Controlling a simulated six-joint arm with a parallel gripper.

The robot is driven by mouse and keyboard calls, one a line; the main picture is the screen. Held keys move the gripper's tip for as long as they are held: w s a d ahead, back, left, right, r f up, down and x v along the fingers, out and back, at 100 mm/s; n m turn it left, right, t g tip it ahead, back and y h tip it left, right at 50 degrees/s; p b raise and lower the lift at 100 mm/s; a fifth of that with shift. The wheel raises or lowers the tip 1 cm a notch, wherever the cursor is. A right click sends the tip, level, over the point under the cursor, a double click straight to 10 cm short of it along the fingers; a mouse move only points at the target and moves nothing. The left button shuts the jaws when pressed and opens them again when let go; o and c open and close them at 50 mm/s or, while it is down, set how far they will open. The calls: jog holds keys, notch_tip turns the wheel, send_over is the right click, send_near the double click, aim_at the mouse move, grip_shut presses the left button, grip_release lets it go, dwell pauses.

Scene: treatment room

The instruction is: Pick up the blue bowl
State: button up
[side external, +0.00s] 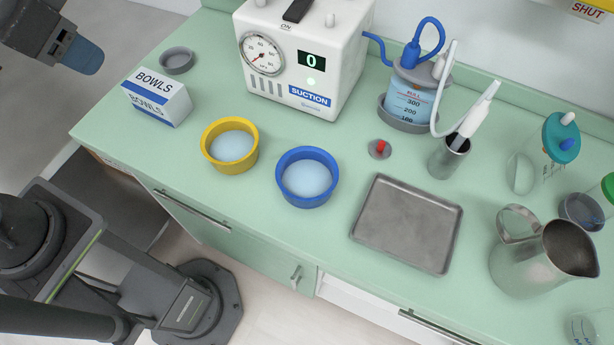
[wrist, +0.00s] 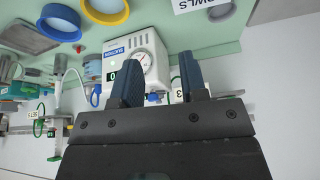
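The blue bowl (side external: 306,204) stands upright on the green counter, right of the yellow bowl (side external: 231,168), with pale blue inside. In the wrist view the blue bowl (wrist: 60,37) shows at the upper left, beside the yellow bowl (wrist: 107,20). My gripper (side external: 82,56) is at the top left in the side view, high and well away from the blue bowl, with only part of it in frame. In the wrist view my gripper (wrist: 160,66) has two blue fingers apart, with nothing held between them.
A "BOWLS" box (side external: 157,97) and small grey dish (side external: 177,61) stand left of the yellow bowl. The suction unit (side external: 305,50) stands behind the bowls. A metal tray (side external: 407,224) lies to the right, with a steel jug (side external: 530,268) beyond it.

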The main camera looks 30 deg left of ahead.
jog(key=w+d+m+g, duration=0.1)
jog(key=w+d+m, duration=0.25)
jog(key=d, duration=0.25)
jog(key=m+g, duration=0.4)
jog(key=m, duration=0.4)
send_over(308, 207)
jog(key=shift+n+y, duration=0.25)
jog(key=shift+y, duration=0.05)
jog(key=f, duration=1.7)
jog(key=shift+w+d+f, duration=0.1)
jog(key=shift+w, duration=0.3)
jog(key=shift+s+f, duration=0.2)
jog(key=shift+f, duration=2.4)
grip_shut()
